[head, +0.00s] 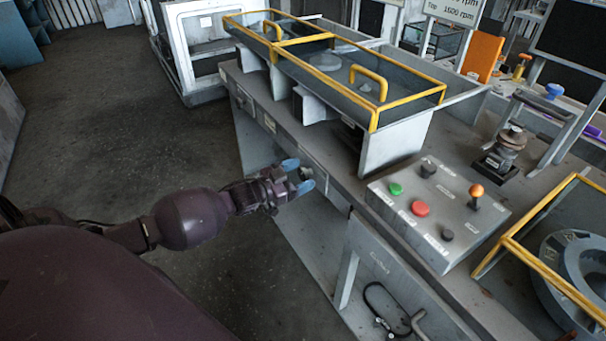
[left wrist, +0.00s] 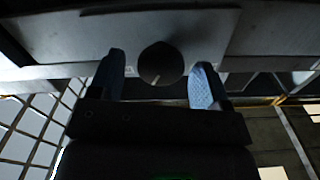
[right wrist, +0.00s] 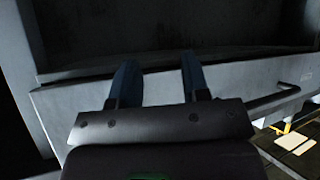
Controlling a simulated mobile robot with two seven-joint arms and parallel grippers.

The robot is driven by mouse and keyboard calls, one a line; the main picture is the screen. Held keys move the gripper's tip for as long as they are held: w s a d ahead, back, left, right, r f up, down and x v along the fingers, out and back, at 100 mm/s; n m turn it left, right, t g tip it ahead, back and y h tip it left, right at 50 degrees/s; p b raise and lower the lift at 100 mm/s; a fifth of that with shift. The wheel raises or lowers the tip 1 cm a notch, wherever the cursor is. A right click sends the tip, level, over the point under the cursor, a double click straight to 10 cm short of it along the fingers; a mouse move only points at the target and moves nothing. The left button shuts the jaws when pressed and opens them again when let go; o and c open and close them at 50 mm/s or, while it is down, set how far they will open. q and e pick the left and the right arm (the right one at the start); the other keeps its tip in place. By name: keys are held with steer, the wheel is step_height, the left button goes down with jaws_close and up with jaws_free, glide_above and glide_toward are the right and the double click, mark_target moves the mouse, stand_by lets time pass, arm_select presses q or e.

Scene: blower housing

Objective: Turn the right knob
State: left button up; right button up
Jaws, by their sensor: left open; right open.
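A round dark knob (left wrist: 160,63) with a pale pointer mark sits on a grey front panel (left wrist: 205,25) in the left wrist view. My left gripper (left wrist: 158,70) is open, with one blue fingertip on each side of the knob and visible gaps. In the head view my left gripper (head: 298,177) is at the bench front, with the knob (head: 305,173) partly hidden between its fingers. Whether this is the right knob of a pair I cannot tell. My right gripper (right wrist: 158,72) is open and empty before a grey surface; it is outside the head view.
A sloped control box (head: 440,210) with green and red buttons, black knobs and an orange-topped lever stands on the bench. Yellow-framed covers (head: 340,70) lie behind the left gripper. A bar handle (right wrist: 273,102) is right of my right gripper. Floor at left is clear.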

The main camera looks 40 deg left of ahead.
arm_select(q)
steer(key=shift+w+d, duration=0.2)
steer(key=shift+w, duration=0.35)
steer(key=shift+c, duration=0.6)
steer(key=c, duration=0.8)
steer(key=shift+r+n+p, duration=0.15)
steer(key=shift+n+p, duration=0.2)
steer(key=shift+n, duration=0.65)
steer(key=n, duration=0.3)
steer(key=shift+a, duration=0.1)
